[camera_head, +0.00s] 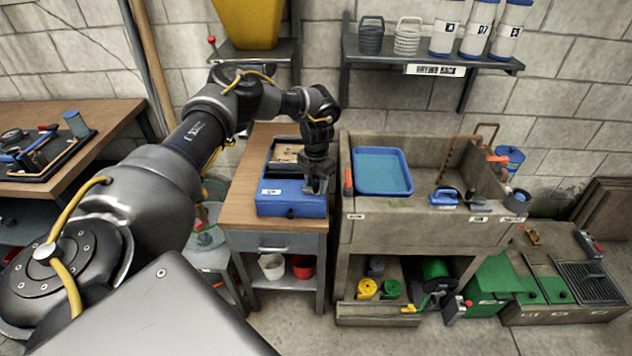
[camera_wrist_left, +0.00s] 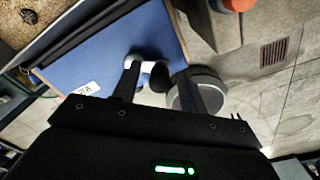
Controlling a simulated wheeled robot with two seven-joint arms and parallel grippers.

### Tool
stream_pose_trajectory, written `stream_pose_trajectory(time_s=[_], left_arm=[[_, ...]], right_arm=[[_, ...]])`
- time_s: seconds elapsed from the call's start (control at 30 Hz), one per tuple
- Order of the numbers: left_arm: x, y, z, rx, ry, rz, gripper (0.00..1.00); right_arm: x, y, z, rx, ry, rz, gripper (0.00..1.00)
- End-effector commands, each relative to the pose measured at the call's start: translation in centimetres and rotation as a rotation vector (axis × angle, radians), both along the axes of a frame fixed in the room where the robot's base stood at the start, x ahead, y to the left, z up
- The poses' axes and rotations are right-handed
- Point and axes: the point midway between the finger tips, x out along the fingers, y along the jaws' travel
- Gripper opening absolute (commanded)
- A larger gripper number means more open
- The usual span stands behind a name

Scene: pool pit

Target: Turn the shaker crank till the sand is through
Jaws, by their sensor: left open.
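The shaker is a blue box (camera_head: 290,205) with a white label on the wooden bench. Sand (camera_head: 287,153) shows in its open top at the back, and sand also shows at the top left of the left wrist view (camera_wrist_left: 18,22). My left gripper (camera_head: 318,186) is open at the box's right front side. In the left wrist view its fingers (camera_wrist_left: 157,78) point at the blue face, with a dark rounded knob (camera_wrist_left: 158,77) and a pale piece between them. This looks like the crank; I cannot tell whether the fingers touch it. A grey round part (camera_wrist_left: 206,88) shows beside the right finger.
A stone sink (camera_head: 400,228) with a blue tray (camera_head: 382,172) stands just right of the bench. A wall shelf (camera_head: 440,58) hangs above. A tool table (camera_head: 70,165) is at the left. Green boxes (camera_head: 492,283) stand on the floor at the right.

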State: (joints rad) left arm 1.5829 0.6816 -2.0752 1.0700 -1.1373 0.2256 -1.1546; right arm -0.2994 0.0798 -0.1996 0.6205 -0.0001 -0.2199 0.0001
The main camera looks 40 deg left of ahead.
Motion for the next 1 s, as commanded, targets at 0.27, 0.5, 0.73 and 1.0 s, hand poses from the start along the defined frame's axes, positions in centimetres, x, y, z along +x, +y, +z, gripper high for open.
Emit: stream_pose_trajectory(time_s=[0.27,0.5,0.73,1.0], left_arm=[[-0.01,0.01,-0.15,0.000,0.000,0.000,0.43],[-0.01,0.02,-0.13,0.000,0.000,0.000,0.12],[0.00,0.03,-0.12,0.000,0.000,0.004,0.00],[0.26,0.10,-0.14,0.001,0.001,0.084,0.00]], right_arm=[[-0.05,-0.08,0.00,-0.001,0.001,0.000,0.36],[-0.07,-0.09,0.00,-0.001,0.002,0.000,0.36],[-0.10,-0.08,0.01,-0.001,0.002,0.000,0.36],[-0.11,-0.06,0.11,-0.001,0.002,0.001,0.36]])
